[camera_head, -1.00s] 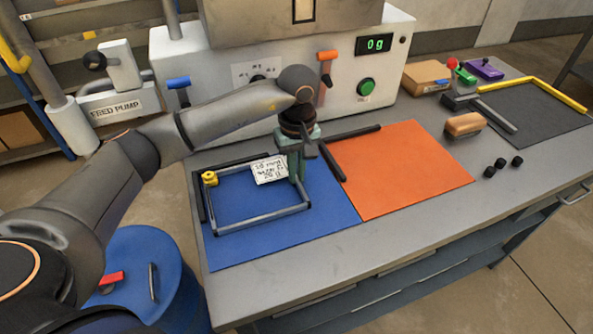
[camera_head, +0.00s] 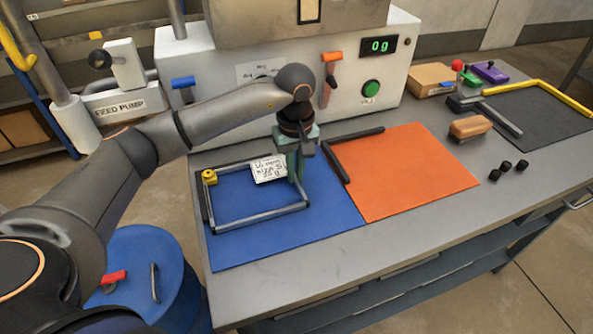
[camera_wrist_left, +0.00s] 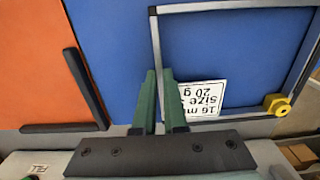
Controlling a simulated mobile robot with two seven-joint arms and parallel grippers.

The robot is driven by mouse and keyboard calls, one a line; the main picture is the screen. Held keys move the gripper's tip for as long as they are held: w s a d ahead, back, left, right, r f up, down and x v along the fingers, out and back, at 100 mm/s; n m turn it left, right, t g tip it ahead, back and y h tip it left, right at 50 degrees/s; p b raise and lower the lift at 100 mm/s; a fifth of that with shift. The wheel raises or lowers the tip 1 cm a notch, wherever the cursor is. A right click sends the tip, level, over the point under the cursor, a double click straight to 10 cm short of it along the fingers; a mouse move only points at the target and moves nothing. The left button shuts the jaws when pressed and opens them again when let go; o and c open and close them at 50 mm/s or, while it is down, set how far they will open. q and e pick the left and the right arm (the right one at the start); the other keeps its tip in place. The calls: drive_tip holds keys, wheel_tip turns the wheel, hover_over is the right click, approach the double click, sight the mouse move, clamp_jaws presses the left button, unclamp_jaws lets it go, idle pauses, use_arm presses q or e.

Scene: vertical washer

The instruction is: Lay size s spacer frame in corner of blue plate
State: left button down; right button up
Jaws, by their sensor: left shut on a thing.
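The grey spacer frame (camera_head: 258,216) has a white label (camera_head: 269,170) and a yellow knob (camera_head: 210,177) at its back left corner. The wrist label reads "Size S", 16 mm, 20 g. My left gripper (camera_head: 294,178) is shut on the frame's right side bar; its green fingers (camera_wrist_left: 160,80) straddle that bar in the wrist view. The frame lies flat over the blue plate (camera_head: 290,235), close to the black corner strips at the plate's back left. I cannot tell whether it touches the plate or strips. My right gripper is out of view.
An orange plate (camera_head: 410,185) with its own black corner strip (camera_head: 335,160) lies to the right. The machine (camera_head: 365,80) with its "0 g" display stands behind. A brown-handled block (camera_head: 470,128) and several black cubes (camera_head: 507,167) sit further right.

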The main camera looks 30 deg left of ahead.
use_arm(q)
drive_tip(key=shift+a, duration=0.15)
drive_tip(key=c, duration=0.9)
unclamp_jaws()
drive_tip(key=shift+r+p, duration=2.25)
drive_tip(key=shift+r, duration=1.2)
drive_tip(key=shift+r+p, duration=0.3)
drive_tip(key=shift+r, duration=0.25)
